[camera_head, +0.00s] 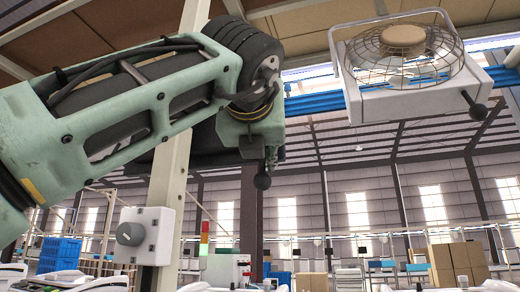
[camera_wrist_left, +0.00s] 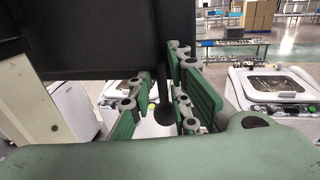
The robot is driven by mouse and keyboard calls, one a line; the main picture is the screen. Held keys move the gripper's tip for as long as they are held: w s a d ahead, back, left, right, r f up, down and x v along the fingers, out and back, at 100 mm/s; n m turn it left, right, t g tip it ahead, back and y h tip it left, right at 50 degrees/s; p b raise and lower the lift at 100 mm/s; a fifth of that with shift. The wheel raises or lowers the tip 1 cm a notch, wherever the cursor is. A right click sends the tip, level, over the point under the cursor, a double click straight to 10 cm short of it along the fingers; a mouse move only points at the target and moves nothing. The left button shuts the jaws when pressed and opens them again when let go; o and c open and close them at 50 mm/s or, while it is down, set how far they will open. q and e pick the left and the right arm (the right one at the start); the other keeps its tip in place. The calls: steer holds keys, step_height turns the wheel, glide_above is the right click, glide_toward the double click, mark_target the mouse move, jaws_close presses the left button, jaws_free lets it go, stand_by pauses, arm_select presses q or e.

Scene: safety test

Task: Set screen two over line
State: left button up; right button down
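A dark, flat-bottomed hanging unit (camera_head: 205,155) is partly hidden behind my left arm; it also fills the top of the left wrist view (camera_wrist_left: 95,40). A black ball knob (camera_head: 262,181) hangs below it on a stem. My left gripper (camera_head: 264,150) is at this stem, just above the ball. In the left wrist view, the finger pads (camera_wrist_left: 163,100) stand apart on either side of the stem and ball knob (camera_wrist_left: 165,114). No label shows which unit is screen two. My right gripper is out of view.
A white fan unit (camera_head: 425,98) with a wire guard and its own black knob (camera_head: 479,111) hangs at the right by a blue rail (camera_head: 315,104). A pale post (camera_head: 168,200) carries a dial box (camera_head: 145,236). White machines (camera_wrist_left: 275,87) stand below.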

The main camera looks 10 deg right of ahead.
arm_select(q)
steer(key=v, duration=1.2)
